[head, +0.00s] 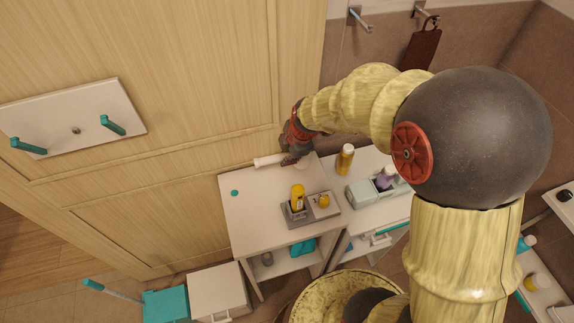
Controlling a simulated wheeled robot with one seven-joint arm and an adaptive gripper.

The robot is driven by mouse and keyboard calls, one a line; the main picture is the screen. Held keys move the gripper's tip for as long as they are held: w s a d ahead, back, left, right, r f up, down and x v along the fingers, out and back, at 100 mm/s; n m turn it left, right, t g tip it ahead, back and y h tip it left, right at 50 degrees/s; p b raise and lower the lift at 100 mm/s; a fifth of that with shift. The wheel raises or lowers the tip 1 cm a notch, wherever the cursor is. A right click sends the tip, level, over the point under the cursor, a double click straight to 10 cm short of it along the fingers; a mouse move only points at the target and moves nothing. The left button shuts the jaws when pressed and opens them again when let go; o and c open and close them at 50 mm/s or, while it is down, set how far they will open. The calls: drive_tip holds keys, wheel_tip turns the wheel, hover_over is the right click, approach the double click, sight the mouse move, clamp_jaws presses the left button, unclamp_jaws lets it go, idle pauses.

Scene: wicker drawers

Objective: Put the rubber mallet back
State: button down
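My gripper (289,160) is at the back edge of the white table (245,215), by the wooden panel. A white cylindrical piece (267,160) sticks out to the left of its dark fingers, and a pale bit shows on their right. This may be the rubber mallet, but its full shape is hidden by the gripper. The fingers overlap the white piece; I cannot tell whether they are closed on it or only beside it.
A grey holder (297,220) with yellow items stands at the table's front right. A teal-hooked rack (75,118) is on the panel. The table's left half is mostly clear.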

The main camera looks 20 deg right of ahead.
wheel_tip(320, 180, down, 5)
drive_tip(key=shift+r+b, duration=0.15)
drive_tip(key=shift+b, duration=0.3)
drive_tip(key=shift+r, duration=0.1)
drive_tip(key=c, duration=1.7)
unclamp_jaws()
